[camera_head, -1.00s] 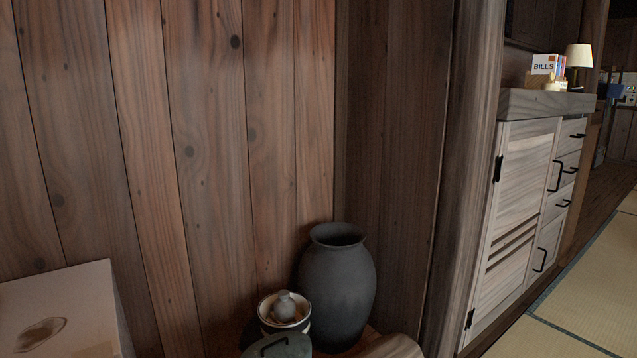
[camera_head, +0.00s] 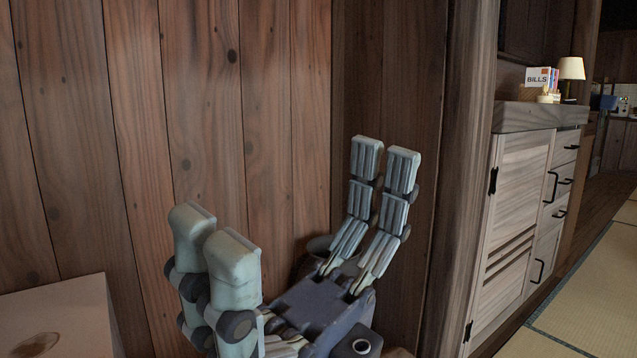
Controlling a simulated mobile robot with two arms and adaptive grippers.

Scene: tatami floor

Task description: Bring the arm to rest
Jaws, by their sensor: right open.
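My right gripper (camera_head: 298,196) is in the lower middle of the head view, in front of the wooden wall. It is open and empty. Its pale jointed fingers point upward and stand wide apart, two on the left and two on the right, with the dark palm between them. My left gripper does not show.
The dark vase (camera_head: 318,244) is mostly hidden behind my right gripper. A pale box (camera_head: 60,318) stands at the lower left.

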